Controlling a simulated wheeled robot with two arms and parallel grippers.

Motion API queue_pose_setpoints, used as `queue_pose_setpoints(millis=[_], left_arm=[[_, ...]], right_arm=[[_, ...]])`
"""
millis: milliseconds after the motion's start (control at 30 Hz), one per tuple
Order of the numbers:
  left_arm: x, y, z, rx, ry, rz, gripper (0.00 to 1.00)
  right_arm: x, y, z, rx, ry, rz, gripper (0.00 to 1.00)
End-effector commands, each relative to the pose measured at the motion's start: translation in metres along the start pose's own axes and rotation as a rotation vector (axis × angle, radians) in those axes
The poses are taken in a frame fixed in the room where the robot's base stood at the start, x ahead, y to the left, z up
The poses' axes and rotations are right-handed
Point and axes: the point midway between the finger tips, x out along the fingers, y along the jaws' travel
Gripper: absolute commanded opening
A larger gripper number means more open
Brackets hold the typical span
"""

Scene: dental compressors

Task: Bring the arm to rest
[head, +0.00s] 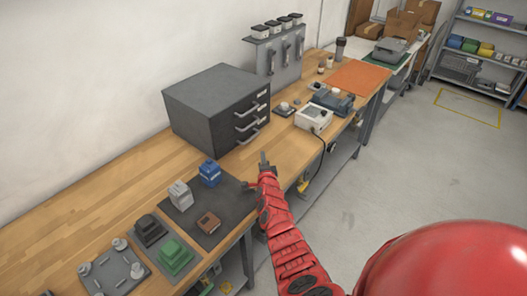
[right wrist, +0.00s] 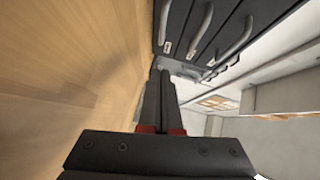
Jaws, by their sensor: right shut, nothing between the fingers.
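My right arm is red and reaches up from the bottom of the head view. Its right gripper (head: 264,160) is over the front edge of the wooden bench (head: 100,185), in front of the dark grey drawer cabinet (head: 190,108). In the right wrist view the gripper (right wrist: 160,75) has its two dark fingers together with nothing between them. The cabinet's drawer handles (right wrist: 235,40) show beyond the fingertips, apart from them. My left gripper is not in view.
A dark mat (head: 232,197) left of the gripper carries a blue block (head: 209,173), a grey block (head: 181,195) and a brown block (head: 208,222). A white device (head: 313,118) stands further along the bench. The floor (head: 400,170) at right is clear.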

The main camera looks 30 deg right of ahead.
Motion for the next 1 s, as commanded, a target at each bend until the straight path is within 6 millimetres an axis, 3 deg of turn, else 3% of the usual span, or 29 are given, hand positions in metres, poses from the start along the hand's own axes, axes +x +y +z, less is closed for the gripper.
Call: queue_pose_setpoints(millis=[333,467,567,667,800,1000], left_arm=[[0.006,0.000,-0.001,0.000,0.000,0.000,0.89],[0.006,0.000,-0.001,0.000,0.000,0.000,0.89],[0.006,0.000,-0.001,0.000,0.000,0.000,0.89],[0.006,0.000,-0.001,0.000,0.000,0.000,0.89],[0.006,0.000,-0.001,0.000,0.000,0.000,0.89],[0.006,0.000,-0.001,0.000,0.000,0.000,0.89]], right_arm=[[-0.011,-0.001,0.000,-0.036,0.005,-0.026,0.00],[-0.039,-0.017,0.006,-0.221,0.035,-0.177,0.00],[-0.089,-0.042,0.016,-0.431,0.094,-0.380,0.00],[-0.160,-0.076,0.026,-0.616,0.199,-0.607,0.00],[-0.270,-0.117,0.031,-0.783,0.395,-0.879,0.00],[-0.405,-0.153,0.024,-0.895,0.685,-1.130,0.00]])
